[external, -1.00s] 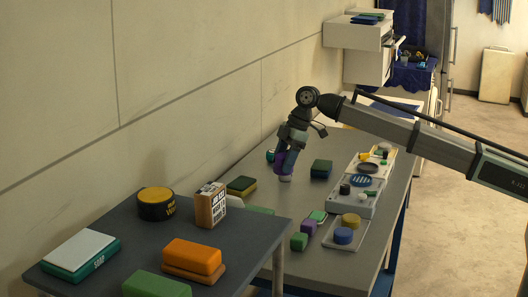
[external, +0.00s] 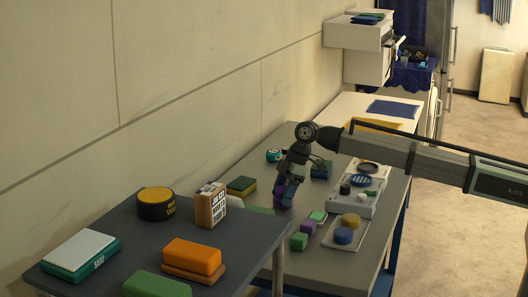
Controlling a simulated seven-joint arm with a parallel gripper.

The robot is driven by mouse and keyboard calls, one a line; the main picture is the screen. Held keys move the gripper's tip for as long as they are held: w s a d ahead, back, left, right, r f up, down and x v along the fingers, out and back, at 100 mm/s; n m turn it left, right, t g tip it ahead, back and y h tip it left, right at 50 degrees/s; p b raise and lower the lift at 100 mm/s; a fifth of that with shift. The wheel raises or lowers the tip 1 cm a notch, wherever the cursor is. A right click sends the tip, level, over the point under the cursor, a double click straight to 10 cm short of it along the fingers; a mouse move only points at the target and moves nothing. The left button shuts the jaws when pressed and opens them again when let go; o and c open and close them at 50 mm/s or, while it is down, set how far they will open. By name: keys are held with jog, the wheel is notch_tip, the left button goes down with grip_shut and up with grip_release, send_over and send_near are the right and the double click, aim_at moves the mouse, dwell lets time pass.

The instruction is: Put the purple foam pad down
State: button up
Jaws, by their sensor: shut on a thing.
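My gripper (external: 285,198) is low over the grey far table (external: 380,190), pointing down, and shut on the purple foam pad (external: 279,194). The pad is small and partly hidden by the fingers. I cannot tell whether its underside touches the table. A second purple block (external: 308,227) lies in front and to the right of my gripper, apart from it, beside green blocks.
A green-and-yellow sponge (external: 242,185) lies left of my gripper, and a dark blue-green block (external: 321,169) behind it. A green block (external: 299,241) is in front. A white tray (external: 345,233) and a grey organiser (external: 358,198) stand to the right.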

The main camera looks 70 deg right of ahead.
jog(key=shift+f, duration=0.15)
jog(key=o, duration=1.1)
jog(key=shift+c, duration=0.2)
jog(key=v, duration=1.2)
